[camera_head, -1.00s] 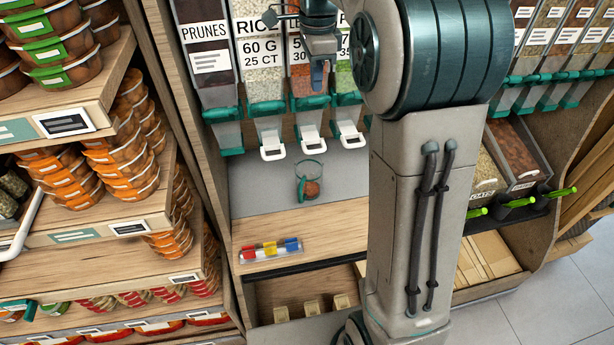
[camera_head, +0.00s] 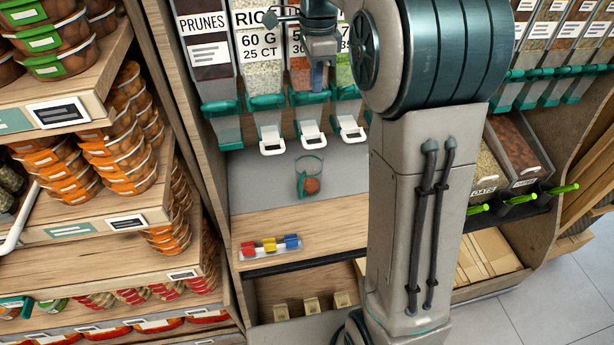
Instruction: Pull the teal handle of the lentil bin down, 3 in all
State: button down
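The prunes bin (camera_head: 208,62) and rice bin (camera_head: 264,75) are to the left, and a bin with green contents (camera_head: 344,70) is to the right. A counter (camera_head: 300,220) below carries a rack of red, yellow and blue pieces (camera_head: 270,245). Shelves of tubs (camera_head: 75,185) stand at left.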

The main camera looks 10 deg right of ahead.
aim_at(317, 95)
jog(key=shift+s+f+b, duration=0.2)
jog(key=shift+f+b, duration=0.4)
jog(key=shift+f, duration=0.2)
jog(key=shift+s+f+b, duration=0.15)
jog(key=shift+f+b, duration=0.45)
jog(key=shift+f, duration=0.2)
jog(key=shift+s+f+b, duration=0.2)
jog(key=shift+f+b, duration=0.4)
jog(key=shift+f, duration=0.2)
jog(key=shift+r, duration=0.1)
jog(key=r+p, duration=0.3)
jog(key=w+r+p, duration=0.1)
jog(key=r+p, duration=0.2)
jog(key=shift+w+r+p, duration=0.15)
jog(key=shift+r+p, duration=0.1)
jog(key=shift+p, duration=0.15)
jog(key=shift+f, duration=0.2)
